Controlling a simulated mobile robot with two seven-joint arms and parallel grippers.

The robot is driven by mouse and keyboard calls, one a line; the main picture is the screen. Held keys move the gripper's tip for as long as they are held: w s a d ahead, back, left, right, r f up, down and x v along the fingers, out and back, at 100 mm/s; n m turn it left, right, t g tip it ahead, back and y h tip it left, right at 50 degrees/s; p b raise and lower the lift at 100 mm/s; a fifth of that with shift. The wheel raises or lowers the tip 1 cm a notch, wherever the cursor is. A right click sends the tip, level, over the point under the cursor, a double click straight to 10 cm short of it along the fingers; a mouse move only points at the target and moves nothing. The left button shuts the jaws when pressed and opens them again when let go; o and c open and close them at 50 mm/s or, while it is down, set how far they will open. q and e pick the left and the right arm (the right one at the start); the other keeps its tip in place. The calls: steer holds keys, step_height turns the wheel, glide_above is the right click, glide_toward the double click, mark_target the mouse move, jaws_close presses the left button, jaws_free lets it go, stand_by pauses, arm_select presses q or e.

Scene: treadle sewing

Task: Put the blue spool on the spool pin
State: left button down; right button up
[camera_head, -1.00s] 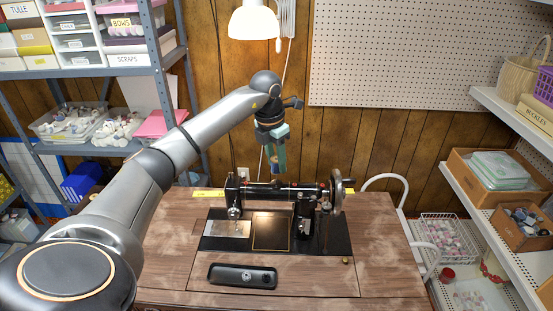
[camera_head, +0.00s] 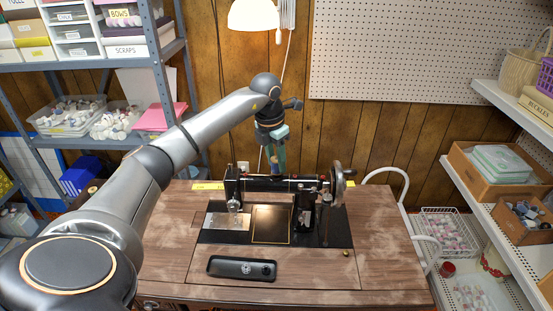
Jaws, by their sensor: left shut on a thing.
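The black sewing machine (camera_head: 262,184) stands on the wooden table, with its handwheel at the right end. My left gripper (camera_head: 277,160) comes in from the left and points down just above and behind the machine's arm. It is shut on the blue spool (camera_head: 281,157), which is small and mostly covered by the fingers. The fingers' lower ends meet the top line of the machine in the picture; I cannot tell whether anything touches. I cannot make out the spool pin. My right gripper is not in view.
A black oblong tray (camera_head: 242,268) lies on the front of the wooden table (camera_head: 330,285). A white lamp (camera_head: 253,14) hangs above. Shelves with boxes stand left and right, and a white chair (camera_head: 402,180) is behind the table's right side.

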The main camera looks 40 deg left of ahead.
arm_select(q)
steer(key=shift+f, duration=0.4)
steer(key=shift+c, duration=2.2)
jaws_free()
step_height(320, 180, up, 12)
steer(key=s, duration=0.1)
steer(key=shift+s+r, duration=0.2)
steer(key=shift+s, duration=0.2)
